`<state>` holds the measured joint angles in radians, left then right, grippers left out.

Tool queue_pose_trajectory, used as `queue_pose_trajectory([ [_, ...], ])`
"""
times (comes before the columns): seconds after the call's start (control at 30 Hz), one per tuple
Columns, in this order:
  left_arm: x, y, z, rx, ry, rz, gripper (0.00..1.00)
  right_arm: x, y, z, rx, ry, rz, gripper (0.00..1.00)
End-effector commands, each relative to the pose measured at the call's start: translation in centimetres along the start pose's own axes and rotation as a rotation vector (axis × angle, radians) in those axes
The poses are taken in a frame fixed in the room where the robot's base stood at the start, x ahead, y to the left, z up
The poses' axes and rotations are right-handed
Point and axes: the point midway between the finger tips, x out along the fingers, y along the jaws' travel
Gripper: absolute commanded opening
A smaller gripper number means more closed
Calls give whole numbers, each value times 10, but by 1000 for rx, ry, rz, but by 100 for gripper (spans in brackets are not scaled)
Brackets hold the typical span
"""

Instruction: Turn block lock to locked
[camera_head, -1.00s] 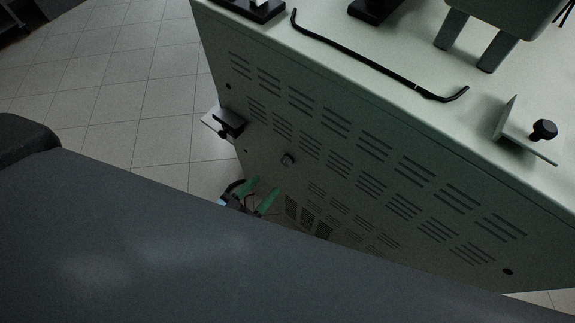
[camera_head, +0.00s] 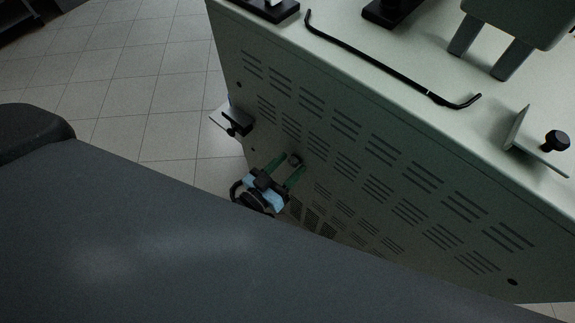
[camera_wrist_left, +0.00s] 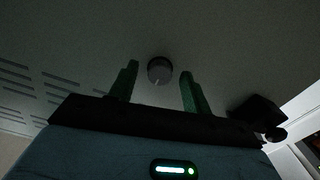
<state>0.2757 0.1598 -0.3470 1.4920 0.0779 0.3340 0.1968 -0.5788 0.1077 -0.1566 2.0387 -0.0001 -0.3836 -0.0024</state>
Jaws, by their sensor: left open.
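The block lock (camera_head: 294,160) is a small dark round knob on the vented side panel of the large pale cabinet. In the left wrist view the knob (camera_wrist_left: 160,70) is a round grey disc with a short light mark near its lower edge. My left gripper (camera_head: 287,167) has green fingers and is open, with the knob between and just beyond its fingertips. In the wrist view the fingers (camera_wrist_left: 160,80) stand either side of the knob, with gaps on both sides. I cannot tell whether the fingertips reach around it. My right gripper is not in view.
The cabinet panel (camera_head: 380,190) has rows of vent slots. A small bracket (camera_head: 232,122) juts from its left edge, up and left of my gripper. A bent black rod (camera_head: 385,66) and a plate with a black knob (camera_head: 540,140) are on top. Tiled floor lies left.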

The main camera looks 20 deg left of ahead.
Motion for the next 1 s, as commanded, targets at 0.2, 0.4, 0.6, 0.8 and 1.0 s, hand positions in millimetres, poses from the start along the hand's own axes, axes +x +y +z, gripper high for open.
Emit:
queue_pose_trajectory([
  [0.2,1,0,0,0,0,0,49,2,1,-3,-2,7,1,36],
  [0.4,1,0,0,0,0,0,26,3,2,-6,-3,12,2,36],
  [0.6,1,0,0,0,0,0,4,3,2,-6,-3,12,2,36],
  [0.8,1,0,0,20,0,0,4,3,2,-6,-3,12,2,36],
  [1.0,1,1,0,99,0,0,4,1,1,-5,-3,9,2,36],
])
